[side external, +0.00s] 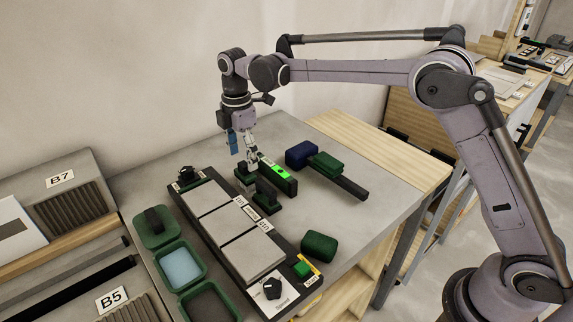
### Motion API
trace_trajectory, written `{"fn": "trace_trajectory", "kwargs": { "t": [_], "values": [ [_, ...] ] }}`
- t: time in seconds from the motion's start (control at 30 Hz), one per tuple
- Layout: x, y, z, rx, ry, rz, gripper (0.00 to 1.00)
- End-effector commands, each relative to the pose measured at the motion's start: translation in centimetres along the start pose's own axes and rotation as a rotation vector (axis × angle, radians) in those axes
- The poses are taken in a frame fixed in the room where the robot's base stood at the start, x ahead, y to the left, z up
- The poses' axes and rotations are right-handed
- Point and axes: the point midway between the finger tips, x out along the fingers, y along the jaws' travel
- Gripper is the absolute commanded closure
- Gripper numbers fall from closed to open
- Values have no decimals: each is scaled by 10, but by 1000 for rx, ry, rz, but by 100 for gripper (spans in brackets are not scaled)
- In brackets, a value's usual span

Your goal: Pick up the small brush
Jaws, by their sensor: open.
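My gripper (246,160) points down above the grey table, by the far end of the tile row. It is open. A blue piece shows at its left side; I cannot tell whether it is a finger. Close to the fingertips stand a level with a bright green window (277,170) and a dark green stand (266,198). Gripper and stand overlap, so contact is unclear. I cannot identify the small brush with certainty. A dark object (154,218) in the far green tray at left is one possible brush, too small to tell.
Three grey tiles (228,224) lie in a dark frame with a knob (272,289). A dark-handled tool (347,184) with blue and green blocks lies right of the level. A green block (319,246) sits nearer. Green trays (177,265) line the left. The table's right part is clear.

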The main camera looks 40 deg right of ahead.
Motion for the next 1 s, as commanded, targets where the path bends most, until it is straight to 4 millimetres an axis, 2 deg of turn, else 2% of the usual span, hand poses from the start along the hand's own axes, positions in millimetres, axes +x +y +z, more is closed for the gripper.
{"fn": "trace_trajectory", "kwargs": {
  "t": [0.23, 0.5, 0.83, 0.87, 1.0],
  "values": [
    [17, -1, 0, 1, 0, 0, 30],
    [53, -4, -1, 1, 1, 1, 30],
    [59, -4, -1, 1, 1, 1, 30],
    [59, -4, -1, 1, 1, 1, 36],
    [59, -4, -1, 1, 1, 1, 76]
  ]
}}
